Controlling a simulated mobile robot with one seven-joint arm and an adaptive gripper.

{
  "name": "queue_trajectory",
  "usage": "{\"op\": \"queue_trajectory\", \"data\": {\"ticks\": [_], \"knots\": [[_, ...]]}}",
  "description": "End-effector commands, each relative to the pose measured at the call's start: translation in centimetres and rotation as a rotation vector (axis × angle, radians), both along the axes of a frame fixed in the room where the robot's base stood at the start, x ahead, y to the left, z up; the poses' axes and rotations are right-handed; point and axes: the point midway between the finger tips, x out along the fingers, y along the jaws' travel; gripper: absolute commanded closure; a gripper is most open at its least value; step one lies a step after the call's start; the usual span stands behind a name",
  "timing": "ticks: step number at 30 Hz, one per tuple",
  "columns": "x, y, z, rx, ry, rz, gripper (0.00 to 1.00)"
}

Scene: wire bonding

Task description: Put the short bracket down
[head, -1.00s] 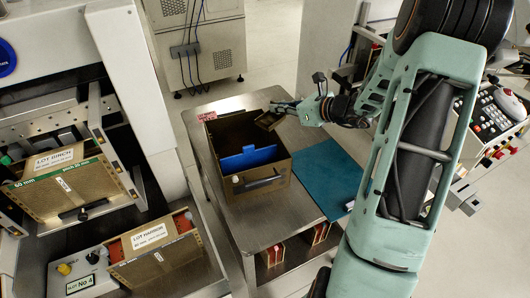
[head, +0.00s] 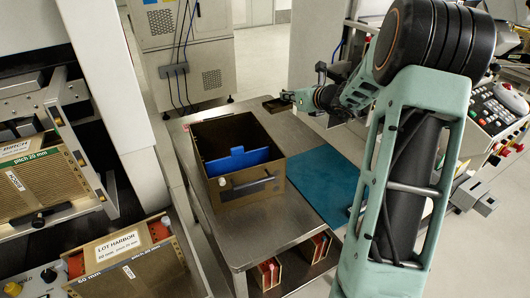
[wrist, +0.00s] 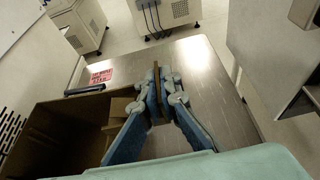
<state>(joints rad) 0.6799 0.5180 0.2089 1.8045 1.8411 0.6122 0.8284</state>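The short bracket appears to be the small dark brown piece (head: 275,105) at the tip of my gripper (head: 288,97). In the wrist view my gripper (wrist: 158,82) is shut on this brown piece (wrist: 155,98), seen nearly edge-on between the two blue fingers. In the head view it is just beyond the far right corner of the open brown box (head: 258,190), clear of the opening. In the wrist view it is over bare metal to the right of the box (wrist: 60,125). I cannot tell whether it touches the cart top.
The box stands on a metal cart (head: 265,225) and holds a blue divider (head: 238,160). A teal mat (head: 325,187) lies right of the box. Bare metal lies around my gripper (wrist: 205,85). A red label (wrist: 101,76) is near the box. A control panel (head: 500,110) stands at right.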

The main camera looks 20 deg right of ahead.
Motion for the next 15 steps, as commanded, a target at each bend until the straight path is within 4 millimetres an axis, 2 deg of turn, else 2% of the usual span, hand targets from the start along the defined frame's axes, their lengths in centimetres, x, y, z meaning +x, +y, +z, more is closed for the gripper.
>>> {"op": "queue_trajectory", "data": {"ticks": [1, 9, 15], "knots": [[0.0, 0.0, -1.4, 0.003, 0.004, -0.001, 1.0], [0.0, 0.0, -8.6, 0.004, 0.005, -0.001, 1.0], [0.0, 0.0, -12.6, 0.003, 0.003, 0.0, 1.0]]}}
